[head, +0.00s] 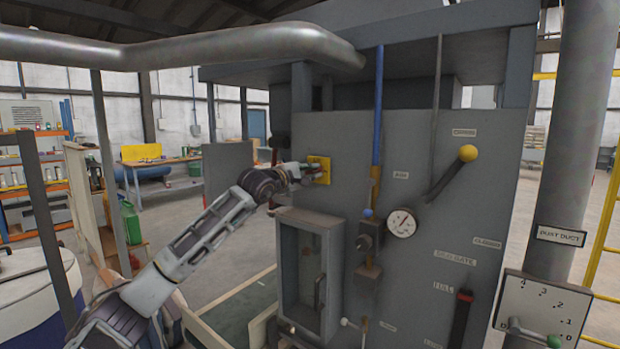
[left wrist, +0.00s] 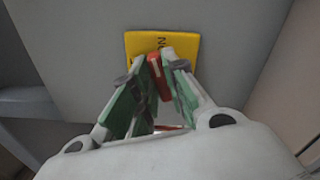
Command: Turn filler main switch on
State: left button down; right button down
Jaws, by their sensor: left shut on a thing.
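The main switch is a red handle (left wrist: 157,75) on a yellow plate (head: 319,164) on the grey filler panel (head: 345,135). The yellow plate also shows in the left wrist view (left wrist: 190,47), with part of a dark letter marking on it. My left gripper (head: 310,172) reaches the plate from the left. In the left wrist view its green-padded fingers (left wrist: 158,80) are shut on the red handle, one on each side. The fingers hide part of the plate and its lettering. My right gripper is not in view.
A glass-fronted box (head: 305,270) juts from the panel below the switch. A blue rod (head: 378,110), a round gauge (head: 401,223) and a yellow-knobbed lever (head: 452,173) are to the right. A large pipe (head: 200,50) crosses above my left arm.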

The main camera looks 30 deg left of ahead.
pick_arm(q)
jog(key=shift+f+m+b, duration=0.2)
jog(key=shift+m+b, duration=0.1)
jog(key=shift+m, duration=1.6)
jog(key=c, duration=1.4)
grip_release()
jog(key=shift+d, duration=0.1)
jog(key=shift+c, duration=0.2)
jog(key=shift+s+a, duration=0.2)
jog(key=shift+s, duration=0.55)
jog(key=s, duration=0.7)
jog(key=shift+a, duration=0.3)
jog(key=shift+s+d+r, duration=0.2)
jog(key=shift+s+d, duration=0.05)
jog(key=shift+s, duration=0.3)
jog(key=shift+s, duration=0.3)
